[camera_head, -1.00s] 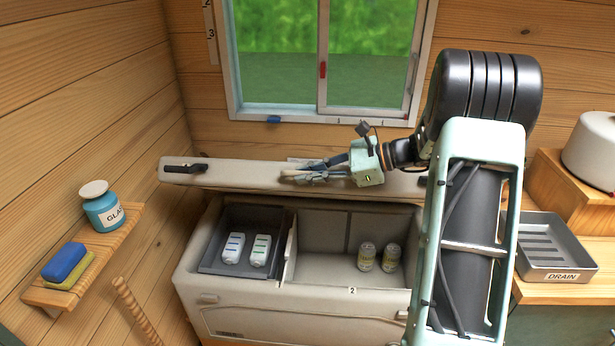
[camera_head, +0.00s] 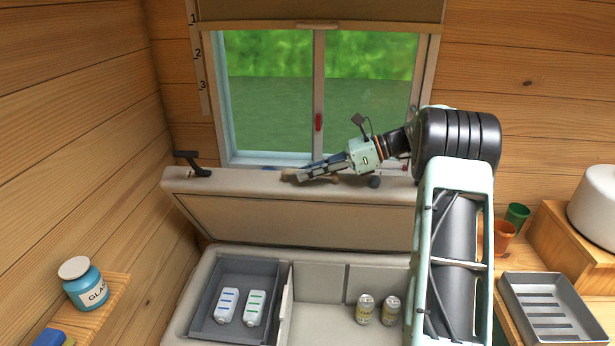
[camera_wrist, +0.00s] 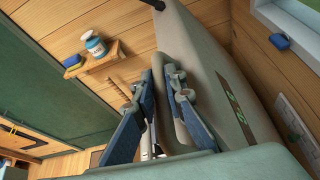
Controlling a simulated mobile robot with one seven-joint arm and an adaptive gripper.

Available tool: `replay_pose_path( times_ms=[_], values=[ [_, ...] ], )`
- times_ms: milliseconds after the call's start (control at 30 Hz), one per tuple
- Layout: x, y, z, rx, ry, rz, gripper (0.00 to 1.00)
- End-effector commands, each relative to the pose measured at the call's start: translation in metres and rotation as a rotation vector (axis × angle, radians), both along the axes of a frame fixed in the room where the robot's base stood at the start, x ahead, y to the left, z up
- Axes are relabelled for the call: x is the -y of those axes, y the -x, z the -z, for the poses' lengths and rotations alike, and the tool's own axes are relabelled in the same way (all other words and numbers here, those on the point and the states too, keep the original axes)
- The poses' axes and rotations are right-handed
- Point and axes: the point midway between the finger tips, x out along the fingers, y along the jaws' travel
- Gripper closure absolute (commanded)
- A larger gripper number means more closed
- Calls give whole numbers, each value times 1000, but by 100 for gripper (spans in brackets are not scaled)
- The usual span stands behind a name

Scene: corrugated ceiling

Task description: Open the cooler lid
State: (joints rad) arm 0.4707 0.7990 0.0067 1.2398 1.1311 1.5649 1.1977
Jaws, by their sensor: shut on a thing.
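The cooler lid (camera_head: 310,222) is raised and stands tilted up at the back of the beige cooler (camera_head: 208,268), below the window. Its inner face shows in the head view. My gripper (camera_head: 298,176) is at the lid's upper edge, near its middle, and is shut on it. In the wrist view, the fingers of my gripper (camera_wrist: 160,98) are beside the pale lid (camera_wrist: 222,85); the exact contact is partly hidden. The open cooler holds a grey tray (camera_head: 205,313) with two white packs (camera_head: 241,307), and two cans (camera_head: 378,310) right of a divider.
The window (camera_head: 320,100) is close behind the raised lid. A dark latch (camera_head: 192,163) sticks up at the lid's left end. A shelf with a blue jar (camera_head: 86,286) is at left. A drain tray (camera_head: 550,310) and two cups (camera_head: 504,236) are at right.

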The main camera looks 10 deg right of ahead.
Motion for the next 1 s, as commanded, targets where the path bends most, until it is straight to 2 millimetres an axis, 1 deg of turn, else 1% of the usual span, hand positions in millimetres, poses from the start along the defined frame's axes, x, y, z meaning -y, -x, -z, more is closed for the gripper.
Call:
replay_pose_path(
  times_ms=[100,500,533,667,700,1000],
  values=[
    [2,-3,-2,-6,0,4,100],
    [2,-3,-1,-10,-1,4,100],
    [2,-3,-1,-10,-1,4,87],
    [2,-3,-1,-11,-1,3,73],
    [2,-3,-1,-11,-1,3,71],
    [4,-2,-2,-11,-2,2,71]
  ],
)
